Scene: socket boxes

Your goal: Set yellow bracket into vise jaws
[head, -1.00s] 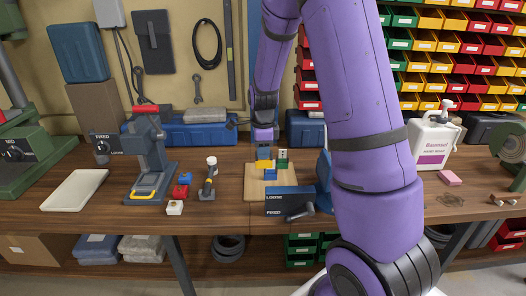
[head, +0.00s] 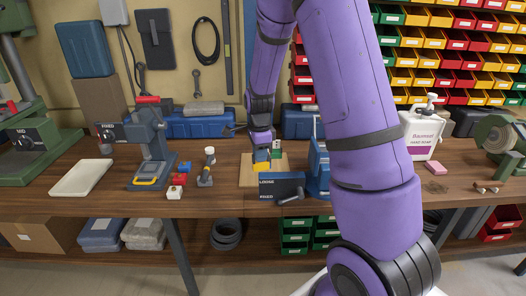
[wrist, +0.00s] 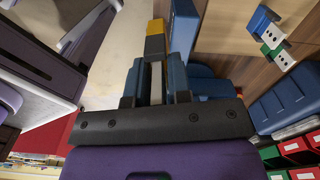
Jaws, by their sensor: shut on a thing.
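The yellow bracket (head: 261,167) is at the tip of my gripper (head: 262,157), low over a light wooden board, behind the vise's dark front panel (head: 275,184). In the wrist view its yellow end (wrist: 157,27) and a dark grey part lie beyond the two blue fingers (wrist: 156,85), which are shut on it. A tall blue part (wrist: 184,28) lies just right of it there. The blue vise (head: 319,165) has a grey handle and LOOSE and FIXED labels. The panel hides the bracket's lower part; I cannot tell whether it touches the jaws.
A green block (head: 275,152) stands close behind the bracket. Blue and green socket pieces (wrist: 272,40) show in the wrist view. A blue-grey press (head: 152,150), small coloured blocks (head: 180,180) and a white tray (head: 84,178) stand left. A soap jug (head: 424,135) is right.

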